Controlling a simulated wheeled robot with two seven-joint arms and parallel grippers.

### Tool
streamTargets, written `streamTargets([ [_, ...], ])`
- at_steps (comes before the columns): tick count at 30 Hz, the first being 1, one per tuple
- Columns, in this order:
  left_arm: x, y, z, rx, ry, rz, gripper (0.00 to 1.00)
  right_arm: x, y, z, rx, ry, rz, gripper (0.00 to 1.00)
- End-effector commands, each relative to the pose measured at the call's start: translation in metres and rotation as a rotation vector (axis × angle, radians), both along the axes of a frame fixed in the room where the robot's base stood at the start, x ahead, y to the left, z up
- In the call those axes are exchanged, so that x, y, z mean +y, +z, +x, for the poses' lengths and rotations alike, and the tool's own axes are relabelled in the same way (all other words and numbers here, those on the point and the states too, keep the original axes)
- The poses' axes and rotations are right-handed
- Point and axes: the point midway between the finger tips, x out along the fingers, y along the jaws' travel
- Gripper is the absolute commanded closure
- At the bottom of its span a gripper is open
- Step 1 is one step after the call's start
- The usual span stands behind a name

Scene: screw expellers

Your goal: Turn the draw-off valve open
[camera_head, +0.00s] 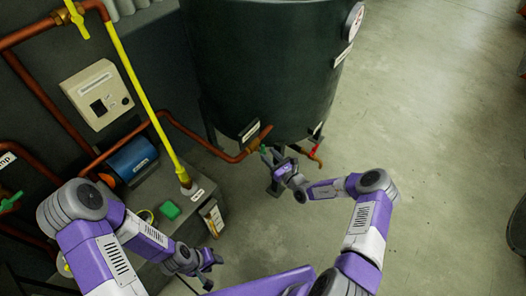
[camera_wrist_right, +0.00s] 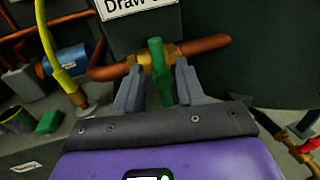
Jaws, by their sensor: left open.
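The draw-off valve is a brass body on a copper pipe with a green lever (camera_wrist_right: 160,70), below a sign reading "Draw o…" (camera_wrist_right: 128,5). In the right wrist view the lever stands across the line of the pipe. The lever also shows small in the head view (camera_head: 264,149), low on the dark green tank. My right gripper (camera_wrist_right: 160,82) is open, one finger on each side of the lever, with a visible gap on both sides. It also shows in the head view (camera_head: 272,159). My left gripper (camera_head: 213,268) is open and empty, low over the floor, away from the valve.
The dark green tank (camera_head: 265,70) stands right behind the valve. A red-handled tap (camera_head: 315,149) is to its right. A blue pump (camera_head: 134,159), yellow pipe (camera_head: 140,95) and green block (camera_head: 170,210) are left.

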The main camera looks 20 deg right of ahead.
Motion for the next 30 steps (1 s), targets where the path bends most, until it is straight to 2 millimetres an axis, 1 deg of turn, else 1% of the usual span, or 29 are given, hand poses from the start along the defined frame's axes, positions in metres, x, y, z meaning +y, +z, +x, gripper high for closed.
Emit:
streamTargets([
  [1, 0.0, -0.007, 0.0, 0.0, 0.0, 0.0, 0.57, 0.004, -0.003, 0.009, -0.001, 0.002, -0.002, 0.61],
  [3, 0.0, -0.011, 0.0, 0.0, 0.0, 0.0, 0.57, 0.009, -0.003, 0.019, -0.001, 0.003, -0.001, 0.61],
  [6, 0.0, -0.016, 0.0, 0.0, 0.0, 0.0, 0.57, 0.014, -0.003, 0.03, 0.001, 0.004, -0.001, 0.61],
  [9, 0.0, -0.019, 0.0, 0.0, 0.0, 0.0, 0.57, 0.017, -0.003, 0.038, 0.002, 0.003, 0.0, 0.61],
  [13, 0.0, -0.019, 0.0, 0.0, 0.0, 0.0, 0.57, 0.019, -0.001, 0.042, 0.002, 0.003, 0.0, 0.61],
  [19, 0.0, -0.019, 0.0, 0.0, 0.0, 0.0, 0.57, 0.019, -0.001, 0.042, 0.002, 0.004, 0.0, 0.61],
  [20, 0.0, -0.019, 0.0, 0.0, 0.0, 0.0, 0.57, 0.019, -0.001, 0.042, 0.002, 0.004, 0.0, 0.64],
  [27, 0.0, -0.019, 0.0, 0.0, 0.0, 0.0, 0.57, 0.019, -0.001, 0.042, 0.003, 0.004, -0.001, 1.0],
  [30, 0.0, -0.019, 0.0, 0.0, 0.0, 0.0, 0.57, 0.019, -0.001, 0.042, 0.003, 0.004, -0.001, 1.0],
])
